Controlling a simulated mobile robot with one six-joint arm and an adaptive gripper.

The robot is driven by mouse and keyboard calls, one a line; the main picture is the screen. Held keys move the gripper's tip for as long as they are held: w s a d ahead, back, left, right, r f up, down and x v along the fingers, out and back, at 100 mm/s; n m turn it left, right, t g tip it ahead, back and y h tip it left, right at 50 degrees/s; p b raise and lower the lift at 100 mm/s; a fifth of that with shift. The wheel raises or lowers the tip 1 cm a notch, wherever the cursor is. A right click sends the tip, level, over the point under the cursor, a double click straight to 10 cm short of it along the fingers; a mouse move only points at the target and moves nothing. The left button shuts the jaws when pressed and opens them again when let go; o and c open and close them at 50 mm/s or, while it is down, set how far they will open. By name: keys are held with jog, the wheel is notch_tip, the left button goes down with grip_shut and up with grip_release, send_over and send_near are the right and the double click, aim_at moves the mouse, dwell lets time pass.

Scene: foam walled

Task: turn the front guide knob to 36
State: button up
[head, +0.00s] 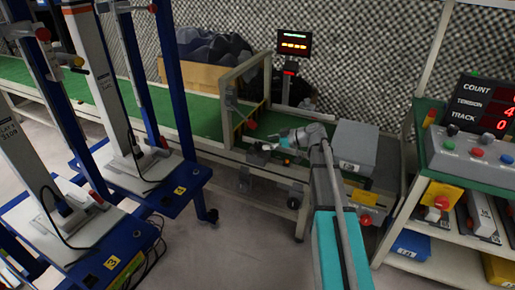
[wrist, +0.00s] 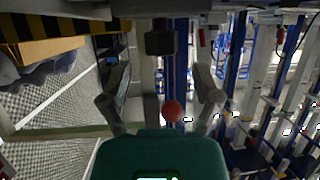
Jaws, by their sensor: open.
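My gripper (head: 262,147) is at the conveyor's near side in the head view, where it is small. In the wrist view my gripper (wrist: 162,75) is open, its two fingers spread apart with nothing held. A dark block-shaped knob (wrist: 160,42) hangs on a short stem beyond the fingertips, roughly centred between them; I cannot tell for sure that it is the front guide knob. A red ball (wrist: 173,111) shows between the fingers; its depth is unclear. No scale or number is readable at either one.
The green conveyor (head: 205,108) runs along the patterned foam wall. A grey box (head: 355,146) stands right of my arm. A counter display (head: 484,105) sits on the right-hand shelf unit. Blue wheeled stands (head: 150,190) fill the left. Floor is clear between stands and conveyor.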

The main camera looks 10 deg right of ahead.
aim_at(260, 143)
jog(key=shift+b+x, duration=0.65)
jog(key=shift+x, duration=1.7)
